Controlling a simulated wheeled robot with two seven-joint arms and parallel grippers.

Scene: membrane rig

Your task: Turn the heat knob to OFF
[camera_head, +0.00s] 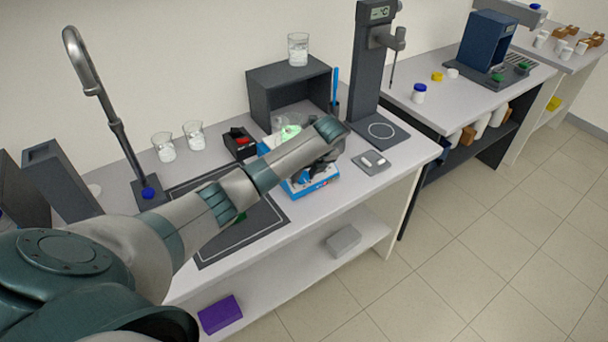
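A blue hotplate-like device (318,189) stands on the bench near the middle of the view, mostly behind my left arm. Glassware with pale green contents (289,132) shows at its back, above my forearm. My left gripper (318,176) reaches down at the device's front right, close to its front face. The fingers are small, dark and partly covered by my wrist, so I cannot tell whether they are open or touching anything. I cannot make out the heat knob or its setting. My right gripper is not in view.
A dark open box (262,92) with a beaker (298,49) on top stands behind. A tall dark stand (366,70) is to the right, with a small grey scale-like device (371,162) in front. Two beakers (193,135) stand behind my arm. A dark mat (262,222) lies in front.

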